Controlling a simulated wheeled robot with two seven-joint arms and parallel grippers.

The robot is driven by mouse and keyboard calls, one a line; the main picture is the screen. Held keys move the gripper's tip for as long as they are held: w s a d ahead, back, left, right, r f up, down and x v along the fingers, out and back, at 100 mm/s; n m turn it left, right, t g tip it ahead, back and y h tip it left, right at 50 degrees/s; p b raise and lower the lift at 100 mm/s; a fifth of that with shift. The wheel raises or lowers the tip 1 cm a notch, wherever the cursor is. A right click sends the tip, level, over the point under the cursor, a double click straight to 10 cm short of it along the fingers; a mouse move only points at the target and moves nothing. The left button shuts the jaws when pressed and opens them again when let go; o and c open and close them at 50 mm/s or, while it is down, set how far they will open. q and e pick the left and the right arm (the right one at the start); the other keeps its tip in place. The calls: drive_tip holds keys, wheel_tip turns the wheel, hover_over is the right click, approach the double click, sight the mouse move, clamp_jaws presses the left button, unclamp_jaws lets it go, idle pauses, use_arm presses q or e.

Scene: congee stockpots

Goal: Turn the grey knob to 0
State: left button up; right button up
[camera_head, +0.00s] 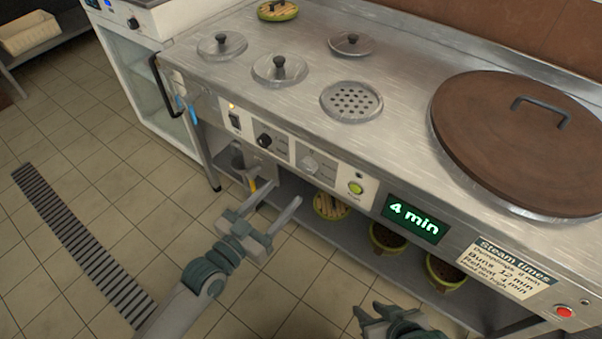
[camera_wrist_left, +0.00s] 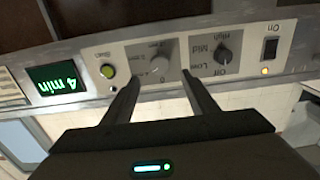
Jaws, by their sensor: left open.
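The grey knob (camera_head: 309,165) sits on a light dial plate on the cooker's front panel, between the black knob and the green button. In the left wrist view the grey knob (camera_wrist_left: 160,64) appears upside down, just beyond the space between my fingertips. Its pointer and marks are too small to read surely. My left gripper (camera_head: 284,191) is open and empty, in front of and below the knob, apart from it. Its two fingers also show in the left wrist view (camera_wrist_left: 160,78). My right gripper (camera_head: 380,318) is at the bottom edge, partly cut off.
A black knob (camera_head: 264,141) and a switch (camera_head: 235,121) are left of the grey knob. A green button (camera_head: 356,188) and a display reading "4 min" (camera_head: 415,218) are right of it. A red button (camera_head: 564,311) is far right. Several pots stand on the shelf below.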

sight(305, 169)
use_arm(q)
drive_tip(key=x, duration=0.9)
drive_tip(key=c, duration=1.1)
